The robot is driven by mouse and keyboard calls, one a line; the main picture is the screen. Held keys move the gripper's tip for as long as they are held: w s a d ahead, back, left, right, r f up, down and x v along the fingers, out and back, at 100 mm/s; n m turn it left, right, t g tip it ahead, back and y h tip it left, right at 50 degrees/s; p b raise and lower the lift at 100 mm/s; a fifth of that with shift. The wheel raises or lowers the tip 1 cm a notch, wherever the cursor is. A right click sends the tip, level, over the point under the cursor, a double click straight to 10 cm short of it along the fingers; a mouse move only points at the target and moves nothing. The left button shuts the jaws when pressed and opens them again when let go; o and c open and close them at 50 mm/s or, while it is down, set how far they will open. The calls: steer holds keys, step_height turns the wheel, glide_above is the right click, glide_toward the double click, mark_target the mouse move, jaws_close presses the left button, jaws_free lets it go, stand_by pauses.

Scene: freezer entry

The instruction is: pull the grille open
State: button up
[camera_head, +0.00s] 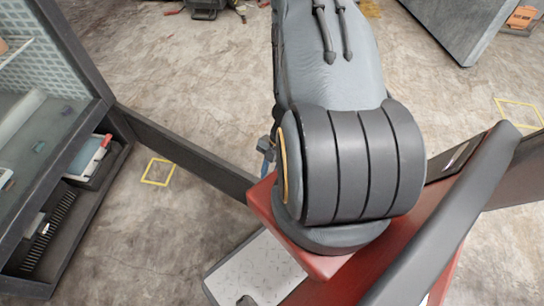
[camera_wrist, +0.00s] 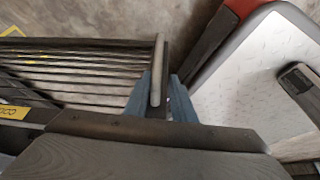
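The grille (camera_wrist: 85,70) fills the upper left of the wrist view as a row of thin dark bars. It ends at the right in a pale upright edge strip (camera_wrist: 157,70). My gripper (camera_wrist: 160,80) has one blue finger on each side of this strip. The left finger looks close against the strip, and a dark gap shows on the right side; whether both fingers press on it is unclear. In the head view, a blue part of my gripper (camera_head: 266,150) shows beside my arm, at the end of a long dark rail (camera_head: 185,150), probably the grille's top; my arm hides the rest.
A glass-sided cabinet (camera_head: 100,80) with a low shelf stands at the left, holding a red and white item (camera_head: 92,160) and a black rack (camera_head: 45,235). A grey panel (camera_head: 455,25) and an orange box (camera_head: 521,17) are at the upper right. Concrete floor beyond the rail is mostly clear.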

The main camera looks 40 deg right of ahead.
steer(key=w+p+v, duration=0.1)
steer(key=p+v, duration=1.1)
steer(key=v, duration=0.1)
steer(key=shift+w+a, duration=0.2)
stand_by(0.7)
steer(key=shift+p, duration=0.3)
steer(key=shift+f, duration=0.1)
steer(key=shift+c, duration=0.4)
